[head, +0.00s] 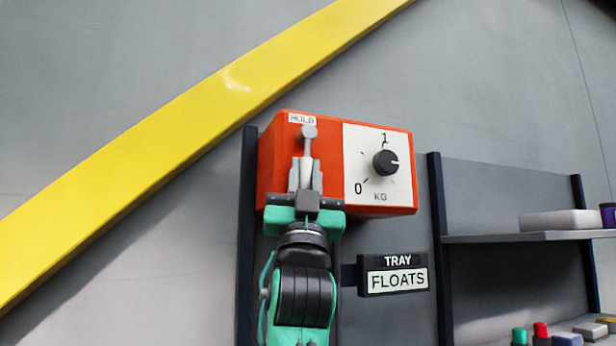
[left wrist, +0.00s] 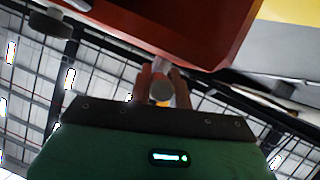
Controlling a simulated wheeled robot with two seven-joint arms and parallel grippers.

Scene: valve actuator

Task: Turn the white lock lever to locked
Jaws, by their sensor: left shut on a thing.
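An orange box (head: 330,125) is fixed to the grey wall panel. On the left of its front is a pale lever with a round grey end (head: 309,132), pointing up toward a small "HOLD" label (head: 302,118). My left gripper (head: 305,172) comes from below and is shut on the lever, its fingers on either side. In the left wrist view the lever's round end (left wrist: 161,91) shows between the fingertips (left wrist: 162,84), under the orange box (left wrist: 165,22). The fingers and gripper body hide the lower lever. My right gripper is not in view.
A black dial (head: 385,162) on a white plate marked 0, 1 and KG sits right of the lever. A "TRAY FLOATS" sign (head: 397,275) hangs below. A shelf (head: 530,237) with a pale tray is at the right. A yellow beam (head: 190,130) crosses the wall.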

